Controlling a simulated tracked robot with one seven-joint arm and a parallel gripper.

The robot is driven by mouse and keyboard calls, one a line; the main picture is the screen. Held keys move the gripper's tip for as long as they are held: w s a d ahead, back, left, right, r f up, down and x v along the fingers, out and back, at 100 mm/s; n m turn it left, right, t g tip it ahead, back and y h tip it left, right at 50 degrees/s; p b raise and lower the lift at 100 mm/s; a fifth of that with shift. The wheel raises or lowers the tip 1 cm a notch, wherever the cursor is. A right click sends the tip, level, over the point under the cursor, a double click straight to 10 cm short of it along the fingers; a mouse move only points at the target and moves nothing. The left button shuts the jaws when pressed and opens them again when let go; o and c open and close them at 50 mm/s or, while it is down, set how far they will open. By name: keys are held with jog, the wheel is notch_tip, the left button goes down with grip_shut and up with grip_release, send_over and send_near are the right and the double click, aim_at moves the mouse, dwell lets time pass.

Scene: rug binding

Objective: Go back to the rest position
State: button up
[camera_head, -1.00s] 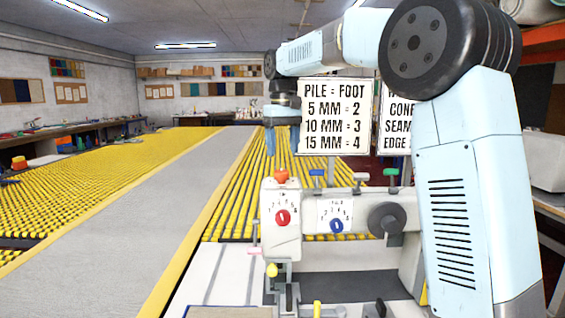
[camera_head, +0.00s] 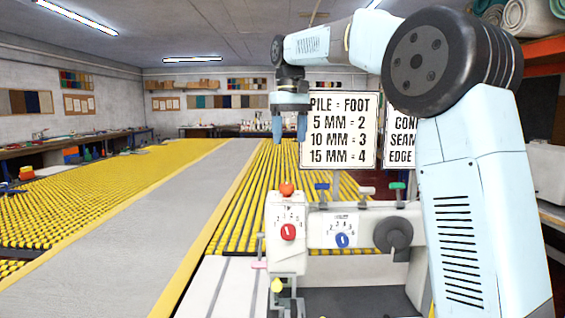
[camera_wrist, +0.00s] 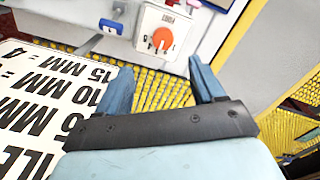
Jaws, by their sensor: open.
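My gripper (camera_head: 290,128) hangs in the air to the left of the white sign in the head view, with its blue fingers pointing down. The fingers also show in the wrist view (camera_wrist: 160,88), spread apart with nothing between them. The binding machine (camera_head: 340,235) stands below and nearer to the camera, apart from the fingers. Its red dial (camera_head: 288,232), blue dial (camera_head: 342,240) and orange-red top knob (camera_head: 287,188) are visible. In the wrist view an orange-red knob (camera_wrist: 163,37) and a blue lever (camera_wrist: 111,27) lie beyond the fingertips.
The pile-and-foot sign (camera_head: 338,130) stands close to the right of my gripper. A second sign (camera_head: 398,145) is partly hidden behind my arm. Yellow roller tables (camera_head: 90,190) and a grey strip (camera_head: 140,225) extend to the left. The air left of my gripper is clear.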

jog(key=s+d+f+m+t, duration=0.1)
jog(key=s+d+f+t, duration=0.1)
jog(key=s+d, duration=0.55)
jog(key=s+d+f+m+t, duration=0.1)
jog(key=s+d+f+m, duration=0.2)
jog(key=s, duration=0.7)
jog(key=s+d+f+t, duration=0.1)
jog(key=s+d+f, duration=0.3)
jog(key=s+f, duration=0.3)
jog(key=s+d+f+m+t, duration=0.1)
jog(key=s+d+f, duration=0.3)
jog(key=s, duration=0.5)
notch_tip(320, 180, down, 3)
jog(key=shift+d+r+t, duration=0.15)
jog(key=shift+t, duration=0.15)
jog(key=shift+c, duration=0.3)
